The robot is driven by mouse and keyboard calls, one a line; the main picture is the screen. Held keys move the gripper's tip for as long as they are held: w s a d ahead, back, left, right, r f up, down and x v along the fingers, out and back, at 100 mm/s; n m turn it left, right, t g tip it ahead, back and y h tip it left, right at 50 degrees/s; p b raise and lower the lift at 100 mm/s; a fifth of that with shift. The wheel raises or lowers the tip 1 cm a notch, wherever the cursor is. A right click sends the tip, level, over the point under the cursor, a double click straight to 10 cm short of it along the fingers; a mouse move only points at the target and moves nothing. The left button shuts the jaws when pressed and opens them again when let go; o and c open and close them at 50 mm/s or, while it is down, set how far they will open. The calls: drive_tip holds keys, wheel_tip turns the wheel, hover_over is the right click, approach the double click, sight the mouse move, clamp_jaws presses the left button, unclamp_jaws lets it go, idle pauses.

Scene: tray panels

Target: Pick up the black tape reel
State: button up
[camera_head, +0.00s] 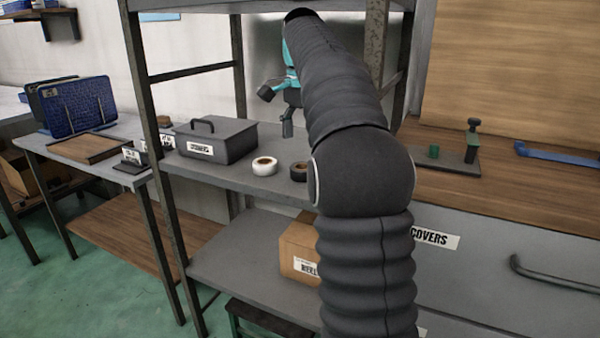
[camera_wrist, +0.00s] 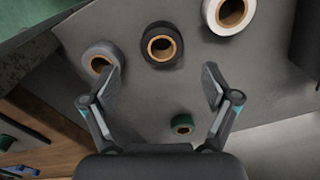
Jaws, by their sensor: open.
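The black tape reel (camera_wrist: 160,28) lies flat on the grey shelf in the upper middle of the wrist view, its brown core showing. In the head view the black reel (camera_head: 297,177) is partly hidden by my arm. My gripper (camera_wrist: 160,82) is open and empty, its two fingers spread wide. In the wrist picture the black reel appears just beyond the fingertips, between their lines. In the head view my gripper (camera_head: 286,126) hangs above the shelf, behind the reels.
A grey reel (camera_wrist: 92,48) lies left of the black one, near the left fingertip. A white reel (camera_wrist: 212,22) lies right of it, and a small green reel (camera_wrist: 182,132) lies between the fingers. A dark lidded box (camera_head: 215,140) and shelf posts (camera_head: 158,150) stand left.

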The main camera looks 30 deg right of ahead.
drive_tip(key=shift+d+f, duration=0.2)
drive_tip(key=shift+f, duration=0.25)
wheel_tip(320, 180, down, 7)
drive_tip(key=shift+w+d+r+b, duration=0.1)
drive_tip(key=shift+w+r+b, duration=0.1)
drive_tip(key=shift+b, duration=0.95)
drive_tip(key=c, duration=1.2)
